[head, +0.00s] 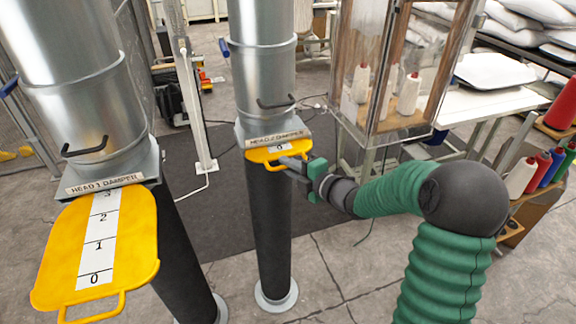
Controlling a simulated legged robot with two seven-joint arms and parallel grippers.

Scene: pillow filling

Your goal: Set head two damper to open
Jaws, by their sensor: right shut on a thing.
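The head 2 damper is a yellow slide plate (260,155) with a handle, in a grey housing below the label HEAD 2 DAMPER (274,141) on the middle metal duct. Only a short front part of the plate sticks out, with a 0 mark showing. My right gripper (289,163), on the green arm, is shut on the plate's handle from the right. The fingers hide part of the handle. My left gripper is out of the picture.
The head 1 damper (133,240) at left sticks far out, showing marks 0 to 3. A clear cabinet (345,75) with thread cones stands behind my right arm. Colored spools (552,165) are at right. A black post (268,220) stands below the head 2 damper.

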